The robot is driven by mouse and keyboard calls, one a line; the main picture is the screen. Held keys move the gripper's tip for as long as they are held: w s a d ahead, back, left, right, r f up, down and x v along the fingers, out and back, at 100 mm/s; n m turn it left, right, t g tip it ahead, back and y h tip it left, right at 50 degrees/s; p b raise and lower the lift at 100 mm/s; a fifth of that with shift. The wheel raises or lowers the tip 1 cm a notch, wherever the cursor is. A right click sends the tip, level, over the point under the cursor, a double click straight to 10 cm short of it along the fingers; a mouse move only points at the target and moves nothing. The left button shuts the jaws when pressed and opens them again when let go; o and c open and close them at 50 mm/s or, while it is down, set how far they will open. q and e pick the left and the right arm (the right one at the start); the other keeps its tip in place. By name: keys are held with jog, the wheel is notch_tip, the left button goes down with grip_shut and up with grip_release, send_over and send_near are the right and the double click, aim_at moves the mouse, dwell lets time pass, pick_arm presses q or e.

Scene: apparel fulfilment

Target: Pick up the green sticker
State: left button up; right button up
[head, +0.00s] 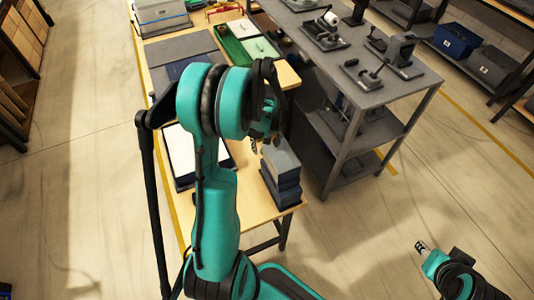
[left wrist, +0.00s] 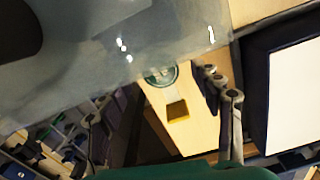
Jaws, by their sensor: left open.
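A round dark-green disc with pale markings (left wrist: 160,75), which looks like the green sticker, lies on the light wooden tabletop in the left wrist view. I cannot make it out in the head view, where my left arm covers part of the table. My left gripper (head: 262,143) is open over the table, left of a stack of dark boxes (head: 281,172). In the left wrist view a jointed finger stands to the right of the disc, apart from it in the picture. My right arm shows at the lower right of the head view, with its gripper (head: 423,248) too small to read.
A mustard-yellow square (left wrist: 177,110) lies near the disc. A white panel in a dark frame (head: 181,153) is left of my arm. A green tray (head: 231,45) stands farther back. A grey workbench (head: 345,75) with tools stands to the right. A shiny grey surface fills the wrist view's upper left.

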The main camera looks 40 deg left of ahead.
pick_arm(q)
jog(key=shift+f+b, duration=0.3)
jog(key=shift+f, duration=0.2)
dwell(0.4)
jog(key=c, duration=0.8)
